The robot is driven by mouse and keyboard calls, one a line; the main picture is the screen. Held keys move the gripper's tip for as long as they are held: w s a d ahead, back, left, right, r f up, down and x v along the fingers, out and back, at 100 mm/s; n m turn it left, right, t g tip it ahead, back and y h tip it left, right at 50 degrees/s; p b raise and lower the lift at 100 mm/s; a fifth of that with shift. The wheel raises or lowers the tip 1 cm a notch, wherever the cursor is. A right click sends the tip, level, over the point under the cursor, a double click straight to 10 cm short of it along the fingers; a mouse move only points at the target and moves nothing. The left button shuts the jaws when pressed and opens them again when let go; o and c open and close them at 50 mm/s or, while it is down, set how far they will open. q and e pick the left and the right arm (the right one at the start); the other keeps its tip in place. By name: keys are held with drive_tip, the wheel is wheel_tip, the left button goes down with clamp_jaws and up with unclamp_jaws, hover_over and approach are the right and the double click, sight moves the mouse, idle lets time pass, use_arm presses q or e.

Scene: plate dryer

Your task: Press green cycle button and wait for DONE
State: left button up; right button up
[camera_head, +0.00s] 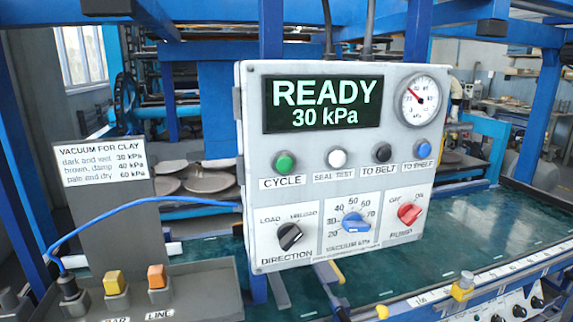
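A white control box (258,200) stands in the middle of the view. Its dark display (322,104) reads "READY" and "30 kPa" in pale green letters. The green button (285,162), labelled CYCLE, is at the left of the button row. To its right are a white SEAL TEST button (337,158), a black TO BELT button (383,153) and a blue TO SHELF button (423,146). Nothing covers the green button. Neither of my grippers shows in the view.
Below the buttons are a black DIRECTION knob (290,236), blue VACUUM knob (352,223) and red PUMP knob (409,212). A gauge (421,99) is at upper right. A clay vacuum sign (103,162) stands left. A blue cable (140,205) runs to the box.

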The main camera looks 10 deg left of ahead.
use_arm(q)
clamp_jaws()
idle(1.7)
